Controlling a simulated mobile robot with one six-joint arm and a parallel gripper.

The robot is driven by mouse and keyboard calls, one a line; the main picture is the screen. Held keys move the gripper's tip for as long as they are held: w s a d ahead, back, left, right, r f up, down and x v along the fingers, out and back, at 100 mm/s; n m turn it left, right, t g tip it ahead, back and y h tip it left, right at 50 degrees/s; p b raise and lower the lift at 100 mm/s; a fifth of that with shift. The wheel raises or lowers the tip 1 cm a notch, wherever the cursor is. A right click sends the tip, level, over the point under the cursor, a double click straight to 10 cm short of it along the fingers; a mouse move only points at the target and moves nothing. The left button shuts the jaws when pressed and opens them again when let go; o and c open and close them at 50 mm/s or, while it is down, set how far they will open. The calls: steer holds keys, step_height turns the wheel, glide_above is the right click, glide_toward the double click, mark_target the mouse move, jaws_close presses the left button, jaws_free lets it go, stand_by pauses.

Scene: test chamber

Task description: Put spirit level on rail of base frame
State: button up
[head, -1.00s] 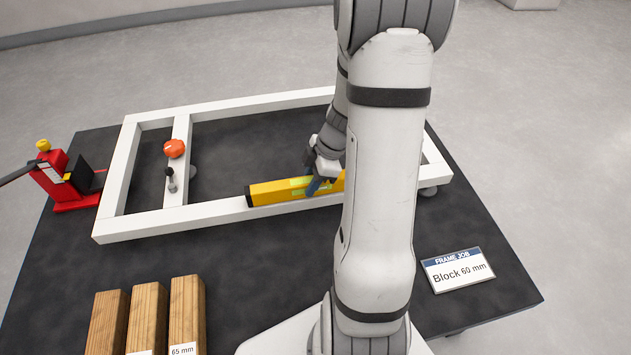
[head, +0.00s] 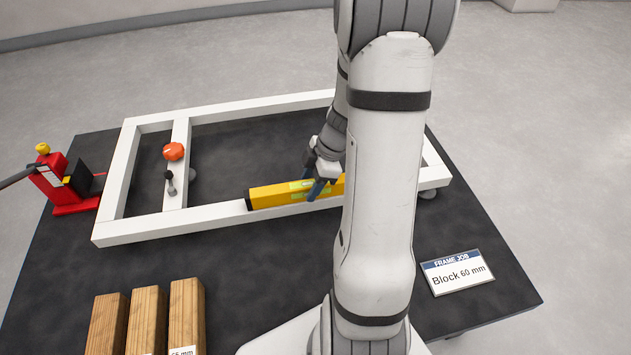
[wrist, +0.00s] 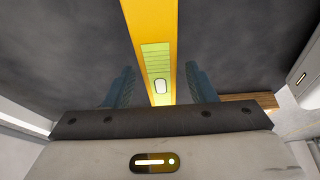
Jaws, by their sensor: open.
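The yellow spirit level (head: 272,194) lies lengthwise along the near rail of the white base frame (head: 170,224). Its right part is hidden behind my arm. My gripper (head: 315,190) is at the level, with its blue fingers open. In the wrist view the level (wrist: 150,30) runs between the two open fingers (wrist: 160,88), with a gap on each side. Its green vial window (wrist: 158,70) faces the camera.
A red jack (head: 62,182) stands at the table's left edge. An orange knob (head: 173,151) is on the frame's cross rail. Wooden blocks (head: 147,318) lie at the front left. A card reading "Block 60 mm" (head: 458,272) is at the right.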

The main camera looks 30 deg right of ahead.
steer(key=p+v, duration=0.3)
steer(key=v, duration=0.8)
steer(key=s+a+r+m+h, duration=0.2)
steer(key=s+a+r+m, duration=0.1)
steer(key=s+a+m, duration=0.2)
steer(key=s+a+r+m+h, duration=0.2)
steer(key=s+a+r+m, duration=0.2)
steer(key=a+m, duration=0.5)
steer(key=shift+s+a+m, duration=0.4)
steer(key=shift+s+a, duration=0.15)
steer(key=shift+s, duration=0.35)
steer(key=shift+r, duration=0.25)
step_height(320, 180, up, 49)
steer(key=t+p, duration=0.2)
steer(key=p, duration=4.1)
steer(key=shift+s+a+t, duration=0.15)
steer(key=shift+s+t, duration=0.25)
steer(key=shift+s, duration=0.05)
